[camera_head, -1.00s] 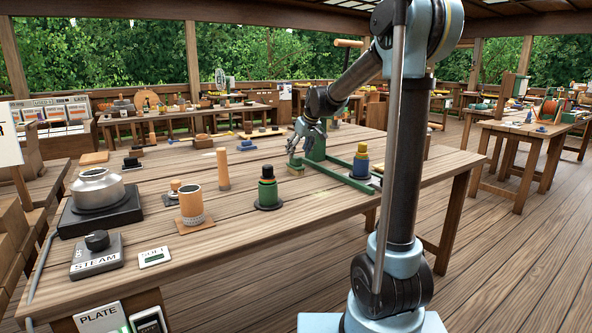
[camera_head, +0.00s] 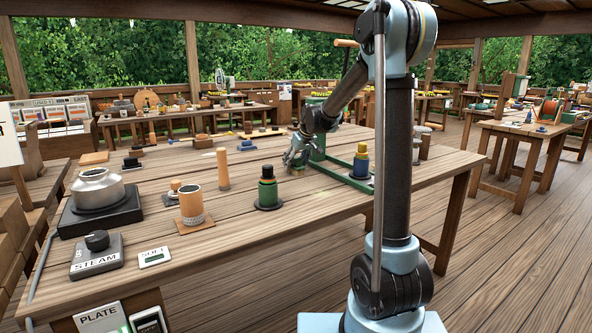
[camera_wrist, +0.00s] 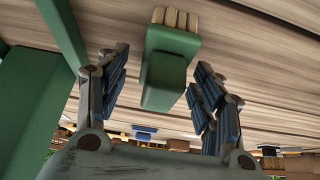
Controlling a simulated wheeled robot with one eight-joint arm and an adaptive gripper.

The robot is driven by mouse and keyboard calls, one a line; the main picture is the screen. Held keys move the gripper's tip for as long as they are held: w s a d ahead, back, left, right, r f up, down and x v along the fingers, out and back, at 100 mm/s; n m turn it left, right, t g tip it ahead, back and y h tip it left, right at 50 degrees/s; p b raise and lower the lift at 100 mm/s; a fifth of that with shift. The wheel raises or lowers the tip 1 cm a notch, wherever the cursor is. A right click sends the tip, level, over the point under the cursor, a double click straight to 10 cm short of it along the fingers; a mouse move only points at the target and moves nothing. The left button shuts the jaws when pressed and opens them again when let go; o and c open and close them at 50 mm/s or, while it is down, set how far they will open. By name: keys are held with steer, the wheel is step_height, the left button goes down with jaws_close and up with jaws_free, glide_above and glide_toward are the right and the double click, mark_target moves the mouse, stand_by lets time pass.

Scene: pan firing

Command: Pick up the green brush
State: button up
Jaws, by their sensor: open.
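The green brush (camera_wrist: 165,72) shows in the wrist view as a green block with pale bristles at its top end. It lies between the two fingers of my open gripper (camera_wrist: 161,62), with a visible gap on each side. In the head view my gripper (camera_head: 297,160) is low over the table beside the green frame. The brush is small there and partly hidden by the fingers. I cannot tell whether any finger touches it.
A green frame (camera_head: 338,176) with a post stands right of my gripper; its green post also fills the left of the wrist view (camera_wrist: 40,110). A yellow-topped blue bottle (camera_head: 361,160) and a dark green bottle (camera_head: 267,190) stand nearby.

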steer(key=c, duration=1.3)
steer(key=shift+r, duration=0.15)
step_height(320, 180, up, 10)
steer(key=shift+f, duration=0.1)
steer(key=o, duration=0.6)
steer(key=c, duration=0.3)
